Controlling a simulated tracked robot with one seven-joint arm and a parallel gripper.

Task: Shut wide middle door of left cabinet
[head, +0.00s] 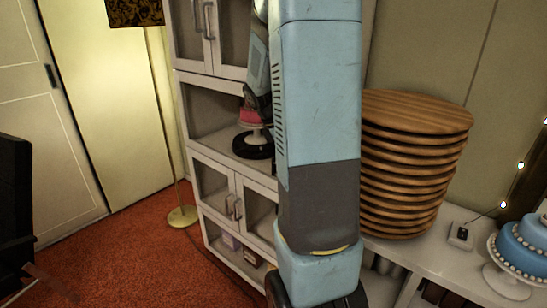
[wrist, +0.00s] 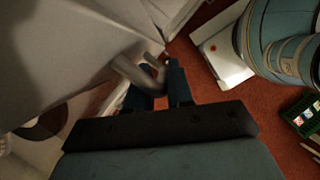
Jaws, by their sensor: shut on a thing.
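The white cabinet (head: 212,76) stands left of my arm in the head view. Its middle compartment (head: 215,110) is open at the front, with no door across the part I see. My arm hides its right side. In the wrist view, my gripper (wrist: 159,76) is shut on a grey metal handle (wrist: 128,67). The handle is beside a large pale panel (wrist: 65,55), which looks like the cabinet's door; its full outline is cut off.
Glazed lower doors (head: 238,201) look shut. Stacked wooden boards (head: 417,140) stand right of my arm. A lamp base (head: 182,216) is on open red carpet (head: 130,255).

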